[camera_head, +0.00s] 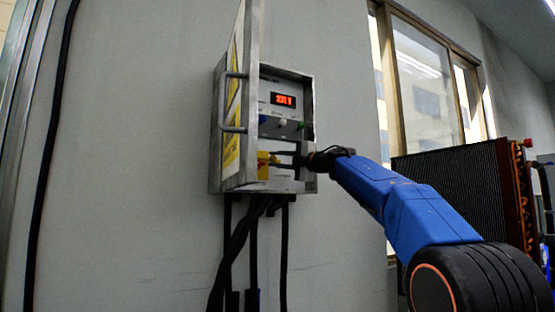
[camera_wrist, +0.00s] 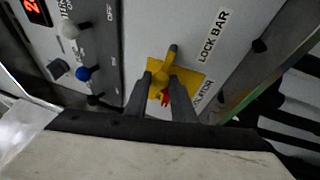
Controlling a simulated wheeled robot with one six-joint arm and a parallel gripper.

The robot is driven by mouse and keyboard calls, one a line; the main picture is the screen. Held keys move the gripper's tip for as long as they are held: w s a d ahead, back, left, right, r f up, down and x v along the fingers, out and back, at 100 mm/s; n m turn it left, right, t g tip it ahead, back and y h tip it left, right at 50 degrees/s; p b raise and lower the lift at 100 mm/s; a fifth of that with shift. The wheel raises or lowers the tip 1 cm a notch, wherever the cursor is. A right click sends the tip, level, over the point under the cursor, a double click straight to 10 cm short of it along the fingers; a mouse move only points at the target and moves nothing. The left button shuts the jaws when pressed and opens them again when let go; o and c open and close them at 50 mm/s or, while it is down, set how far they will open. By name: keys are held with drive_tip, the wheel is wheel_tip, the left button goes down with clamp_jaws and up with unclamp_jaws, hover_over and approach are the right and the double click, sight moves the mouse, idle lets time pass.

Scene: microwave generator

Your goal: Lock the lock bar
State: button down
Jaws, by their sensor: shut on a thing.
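The lock bar is a yellow rotary handle with a dark tip (camera_wrist: 171,57) on a yellow plate (camera_wrist: 190,80), beside the printed words LOCK BAR in the wrist view. A small red mark shows below its middle. My gripper (camera_wrist: 161,80) has its two dark fingers on either side of the handle, shut on it. In the head view, my gripper (camera_head: 285,160) reaches into the open control box (camera_head: 306,180) from the right. The yellow plate (camera_head: 263,166) shows there at the box's lower left, and the handle itself is hard to make out.
The box door (camera_head: 240,100) stands open on the left. A red display (camera_head: 284,99) and several knobs, including a blue one (camera_wrist: 83,74) and a white one (camera_wrist: 69,29), sit near the handle. Black cables (camera_head: 240,245) hang below the box. A radiator-like unit (camera_head: 460,185) stands at right.

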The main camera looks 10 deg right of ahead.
drive_tip(key=shift+f+n+g, duration=0.25)
drive_tip(key=shift+n+g, duration=0.05)
drive_tip(key=shift+n, duration=0.5)
drive_tip(key=shift+f, duration=0.1)
drive_tip(key=c, duration=1.5)
unclamp_jaws()
drive_tip(key=shift+s, duration=0.1)
drive_tip(key=shift+s+d, duration=0.25)
drive_tip(key=shift+d, duration=0.05)
drive_tip(key=v, duration=1.6)
drive_tip(key=shift+s+d, duration=0.15)
drive_tip(key=shift+d, duration=0.05)
